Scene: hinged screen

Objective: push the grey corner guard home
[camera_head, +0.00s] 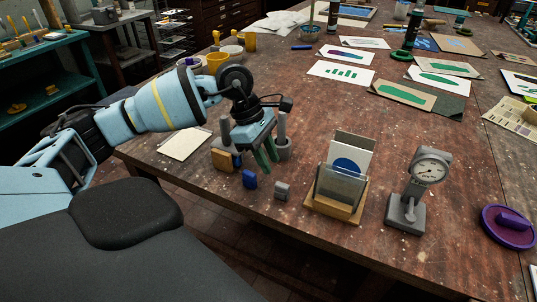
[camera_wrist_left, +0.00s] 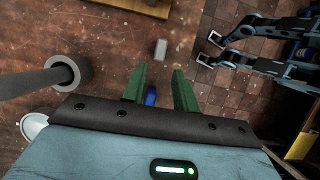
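A small grey block (camera_head: 282,191), which looks like the grey corner guard, is at the front edge of the table. It also shows in the left wrist view (camera_wrist_left: 160,49), beyond the fingertips and clear of them. My left gripper (camera_head: 266,158) points down with two green fingers, left of and above the grey block. In the wrist view its fingers (camera_wrist_left: 159,79) stand apart with a gap between them, and nothing is seen clamped there. A blue block (camera_head: 249,179) shows below the gripper and between the fingers in the wrist view (camera_wrist_left: 151,95). My right gripper is not seen in the head view.
A wooden stand (camera_head: 333,208) with cards and a grey dial gauge (camera_head: 408,205) stand right of the grey block. An orange-brown block (camera_head: 222,160) and a grey cup (camera_head: 284,151) stand near the gripper. A purple lidded thing (camera_head: 509,228) is far right.

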